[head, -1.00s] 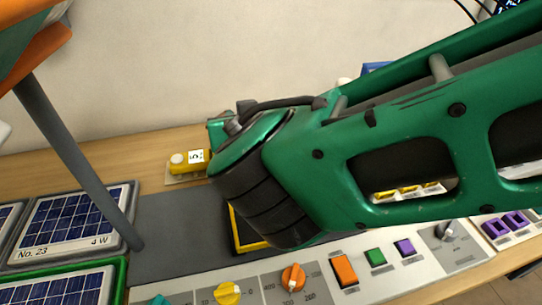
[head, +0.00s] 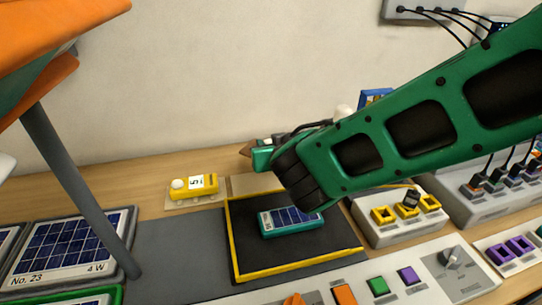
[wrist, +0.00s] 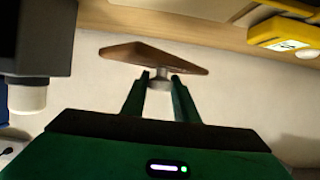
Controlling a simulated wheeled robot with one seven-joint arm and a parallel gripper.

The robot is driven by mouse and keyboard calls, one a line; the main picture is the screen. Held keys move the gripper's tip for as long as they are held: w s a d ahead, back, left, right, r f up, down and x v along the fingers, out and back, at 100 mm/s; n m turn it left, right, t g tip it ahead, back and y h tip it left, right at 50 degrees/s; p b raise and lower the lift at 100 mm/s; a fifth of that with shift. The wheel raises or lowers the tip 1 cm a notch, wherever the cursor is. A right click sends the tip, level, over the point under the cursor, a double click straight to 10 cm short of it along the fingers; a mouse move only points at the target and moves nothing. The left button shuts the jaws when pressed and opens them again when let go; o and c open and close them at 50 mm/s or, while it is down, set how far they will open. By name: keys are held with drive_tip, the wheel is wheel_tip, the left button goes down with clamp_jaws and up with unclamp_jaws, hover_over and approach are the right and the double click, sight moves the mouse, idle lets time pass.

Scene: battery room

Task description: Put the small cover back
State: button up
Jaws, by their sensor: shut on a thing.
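My gripper (wrist: 160,88) is shut on the grey knob of a flat brown plate (wrist: 155,53), which appears to be the small cover. The plate is tilted and held clear of the table in the wrist view. In the head view, a brown corner of it shows left of my green gripper (head: 262,155), above the back edge of the yellow-rimmed black tray (head: 243,271). A teal device with a solar panel (head: 292,221) lies in the tray, below and apart from my gripper.
A yellow device (head: 207,186) with a white knob stands left of the tray on a pale base. A panel with coloured buttons (head: 378,287) runs along the front. A box with yellow sockets (head: 385,233) stands right. Solar panels (head: 70,245) lie left; grey mat (head: 180,250) is bare.

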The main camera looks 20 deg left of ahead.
drive_tip(key=shift+f, duration=1.9)
drive_tip(key=shift+f, duration=0.55)
drive_tip(key=o, duration=1.1)
drive_tip(key=shift+f, duration=0.1)
drive_tip(key=shift+r, duration=0.55)
drive_tip(key=v, duration=1.2)
drive_tip(key=shift+r, duration=0.2)
drive_tip(key=shift+s, duration=0.1)
